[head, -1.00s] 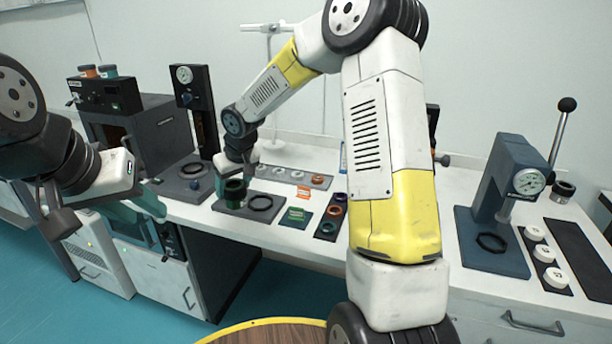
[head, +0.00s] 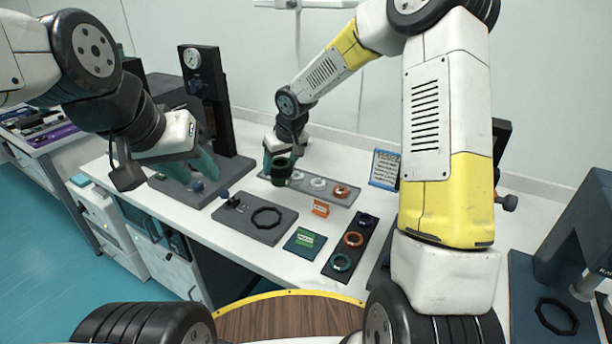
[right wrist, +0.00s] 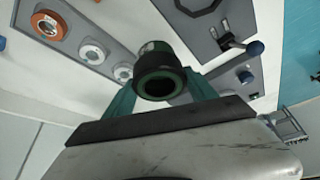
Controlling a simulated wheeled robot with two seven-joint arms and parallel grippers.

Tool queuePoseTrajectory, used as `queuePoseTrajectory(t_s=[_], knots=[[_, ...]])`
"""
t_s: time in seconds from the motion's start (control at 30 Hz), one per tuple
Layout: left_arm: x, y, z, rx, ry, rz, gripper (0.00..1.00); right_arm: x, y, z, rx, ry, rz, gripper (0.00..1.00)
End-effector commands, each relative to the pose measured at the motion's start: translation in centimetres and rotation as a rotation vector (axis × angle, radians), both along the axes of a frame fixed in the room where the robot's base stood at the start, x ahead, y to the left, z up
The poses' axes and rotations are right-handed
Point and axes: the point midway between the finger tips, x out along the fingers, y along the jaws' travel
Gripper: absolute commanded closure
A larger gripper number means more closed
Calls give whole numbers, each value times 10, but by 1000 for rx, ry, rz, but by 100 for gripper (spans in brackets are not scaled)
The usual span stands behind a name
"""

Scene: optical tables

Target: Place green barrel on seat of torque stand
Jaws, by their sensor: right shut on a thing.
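The green barrel (head: 281,172), dark and ring-like with a black rim, is between the fingers of my right gripper (head: 280,160), in front of the grey strip of rings. In the right wrist view the barrel (right wrist: 160,78) shows its open end, gripped between two green fingers. A black upright stand with a gauge (head: 213,100) rises from a grey base; a flat grey plate (head: 265,232) bears a black octagonal ring and a blue-knobbed clamp. I cannot tell which is the torque stand. My left gripper (head: 200,168) hangs before the gauge stand; its finger gap is unclear.
The grey strip (head: 318,192) holds white and orange rings. A black strip (head: 340,262) holds several coloured rings. A green block (head: 304,241) and orange tag (head: 320,208) lie between. A blue press (head: 585,240) stands at the right.

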Motion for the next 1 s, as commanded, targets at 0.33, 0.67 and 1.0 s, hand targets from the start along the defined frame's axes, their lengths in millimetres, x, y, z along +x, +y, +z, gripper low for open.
queuePoseTrajectory(t_s=[0.33,0.67,1.0], knots=[[0,0,0,0,0,0,64,0,0,-42,-1,1,1,82],[0,0,0,0,0,0,64,0,0,-73,0,0,0,82],[0,0,0,0,0,0,64,0,0,-75,0,1,0,15]])
